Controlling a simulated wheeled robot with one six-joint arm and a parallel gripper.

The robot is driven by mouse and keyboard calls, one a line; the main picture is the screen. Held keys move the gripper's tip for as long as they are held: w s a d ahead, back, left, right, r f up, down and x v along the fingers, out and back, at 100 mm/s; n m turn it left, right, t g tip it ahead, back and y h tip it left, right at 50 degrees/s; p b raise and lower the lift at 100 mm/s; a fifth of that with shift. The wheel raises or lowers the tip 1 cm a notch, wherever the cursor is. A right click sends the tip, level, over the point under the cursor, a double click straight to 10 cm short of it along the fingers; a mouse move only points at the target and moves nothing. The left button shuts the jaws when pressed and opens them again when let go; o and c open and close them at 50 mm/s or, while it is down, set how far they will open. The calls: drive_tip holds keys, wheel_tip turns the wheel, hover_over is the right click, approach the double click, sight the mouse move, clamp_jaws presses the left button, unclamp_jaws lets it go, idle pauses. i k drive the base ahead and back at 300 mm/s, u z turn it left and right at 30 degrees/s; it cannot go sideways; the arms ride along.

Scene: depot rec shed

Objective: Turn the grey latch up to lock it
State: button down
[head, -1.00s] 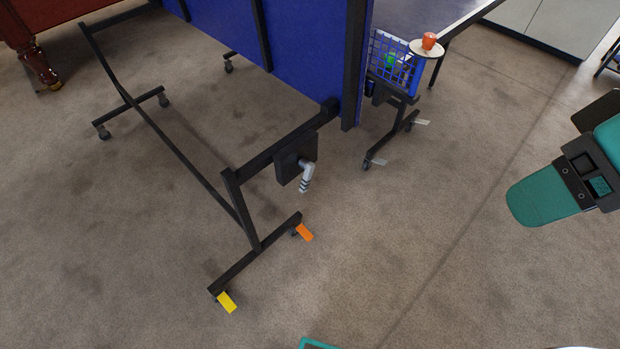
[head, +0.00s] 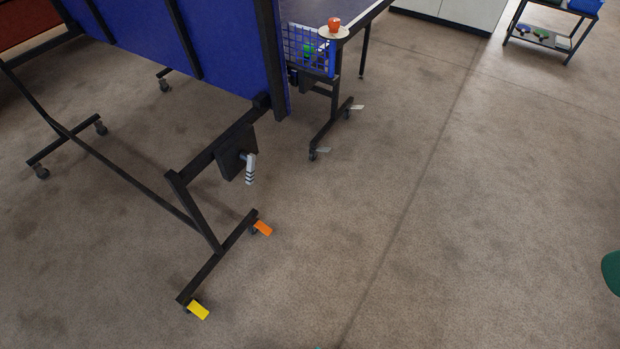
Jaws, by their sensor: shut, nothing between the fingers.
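The grey latch (head: 250,170) is a short pale handle with dark bands near its lower end. It sits on a square black plate (head: 234,161) on the dark frame of the folded blue table half (head: 190,35). The handle hangs down, pointing at the floor. Nothing touches it. My gripper is not in view.
An orange tab (head: 263,228) and a yellow tab (head: 198,310) are on the frame's foot below the latch. A blue basket (head: 309,47) and a round holder with an orange cup (head: 334,24) are behind. Carpet right of the latch is clear. A low shelf (head: 543,38) stands far right.

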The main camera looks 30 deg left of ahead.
sight(249, 158)
drive_tip(key=z, duration=0.45)
drive_tip(key=i, duration=1.5)
drive_tip(key=u, duration=0.35)
drive_tip(key=i, duration=0.85)
drive_tip(key=u, duration=1.45)
drive_tip(key=i, duration=0.7)
drive_tip(key=u, duration=0.7)
